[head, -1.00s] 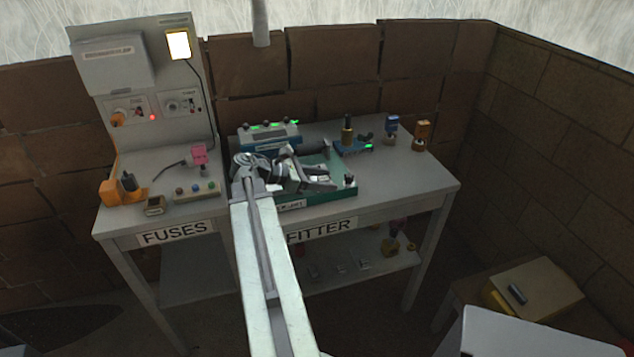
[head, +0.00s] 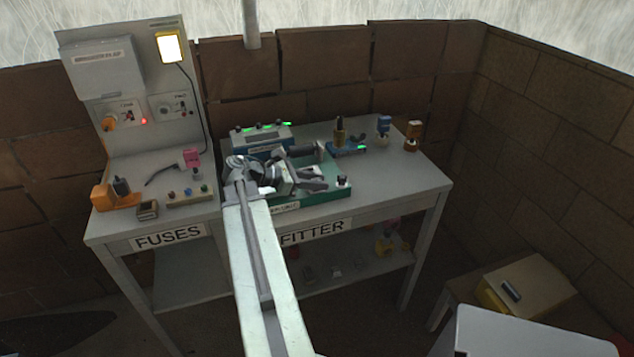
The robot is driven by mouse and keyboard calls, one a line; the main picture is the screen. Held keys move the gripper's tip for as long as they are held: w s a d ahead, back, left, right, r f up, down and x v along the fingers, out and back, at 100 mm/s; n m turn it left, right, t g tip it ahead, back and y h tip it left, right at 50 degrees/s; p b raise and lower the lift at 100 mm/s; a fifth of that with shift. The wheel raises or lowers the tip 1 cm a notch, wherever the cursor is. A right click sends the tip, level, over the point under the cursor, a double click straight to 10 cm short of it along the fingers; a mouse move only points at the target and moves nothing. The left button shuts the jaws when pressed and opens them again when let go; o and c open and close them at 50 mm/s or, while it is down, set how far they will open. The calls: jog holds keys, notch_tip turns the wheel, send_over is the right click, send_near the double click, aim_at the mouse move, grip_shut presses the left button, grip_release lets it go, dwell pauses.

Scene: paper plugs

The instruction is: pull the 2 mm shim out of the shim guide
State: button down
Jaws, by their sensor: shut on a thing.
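My gripper (head: 314,184) is low over the green tray (head: 325,197) on the FITTER side of the bench. It is shut, most likely on the 2 mm shim; the shim itself is too small and hidden to make out. My wrist and arm cover the left part of the tray. The shim guide cannot be told apart from the grey parts around my gripper.
A blue device (head: 262,138) with green lights stands behind the tray. A black knob (head: 342,180) rises at the tray's right end.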

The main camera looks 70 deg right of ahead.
jog(key=shift+s+a, duration=0.35)
jog(key=shift+a, duration=0.1)
dwell(0.3)
jog(key=c, duration=1.1)
grip_release()
jog(key=shift+o, duration=0.2)
jog(key=p+v, duration=0.3)
jog(key=v, duration=0.4)
jog(key=shift+w+a+r, duration=0.2)
jog(key=shift+w+a, duration=0.05)
jog(key=shift+w, duration=0.05)
